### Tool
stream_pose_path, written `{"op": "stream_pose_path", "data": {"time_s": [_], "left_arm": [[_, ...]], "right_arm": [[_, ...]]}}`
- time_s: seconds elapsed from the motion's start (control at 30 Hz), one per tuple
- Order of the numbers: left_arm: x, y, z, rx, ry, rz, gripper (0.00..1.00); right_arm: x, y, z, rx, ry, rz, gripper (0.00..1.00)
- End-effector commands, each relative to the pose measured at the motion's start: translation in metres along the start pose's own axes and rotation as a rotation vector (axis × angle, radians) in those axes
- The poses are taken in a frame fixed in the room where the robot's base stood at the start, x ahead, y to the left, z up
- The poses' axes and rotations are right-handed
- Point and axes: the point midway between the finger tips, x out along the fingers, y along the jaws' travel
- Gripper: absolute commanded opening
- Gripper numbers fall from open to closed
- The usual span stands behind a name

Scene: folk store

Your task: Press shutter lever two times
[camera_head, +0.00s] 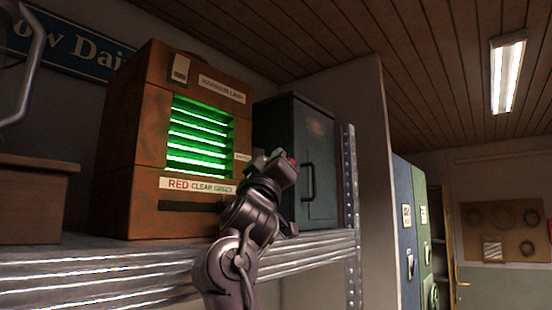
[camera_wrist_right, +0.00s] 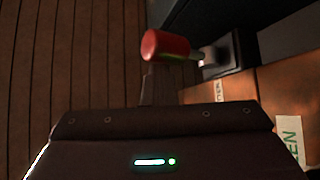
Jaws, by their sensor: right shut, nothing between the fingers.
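The signal lamp (camera_head: 135,125) is a rusty orange box on a metal shelf, with green light glowing between its slats (camera_head: 198,140). The shutter lever has a red knob (camera_wrist_right: 165,45) on a short metal stem, at the lamp's right side. A bit of the red knob (camera_head: 291,159) shows in the head view behind my right gripper (camera_head: 277,163). In the wrist view my right gripper (camera_wrist_right: 150,85) is shut and empty, with its tip close to the knob and overlapped by it; I cannot tell whether they touch. My left gripper is not in view.
A dark blue-grey cabinet (camera_head: 312,140) with a handle stands close to the lamp's right. The metal shelf edge (camera_head: 120,275) runs below, with an upright post (camera_head: 350,190) on the right. A brown box (camera_head: 35,200) sits at the left.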

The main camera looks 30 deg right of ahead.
Motion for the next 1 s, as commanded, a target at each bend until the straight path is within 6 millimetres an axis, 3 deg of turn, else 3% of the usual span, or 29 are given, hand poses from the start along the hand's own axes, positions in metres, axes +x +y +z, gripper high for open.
{"op": "stream_pose_path", "data": {"time_s": [0.63,1.0], "left_arm": [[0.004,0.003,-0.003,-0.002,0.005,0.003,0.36],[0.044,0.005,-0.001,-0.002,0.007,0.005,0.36]], "right_arm": [[-0.004,-0.004,0.004,-0.002,-0.004,-0.005,0.00],[-0.064,-0.002,0.003,0.001,0.001,-0.001,0.00]]}}
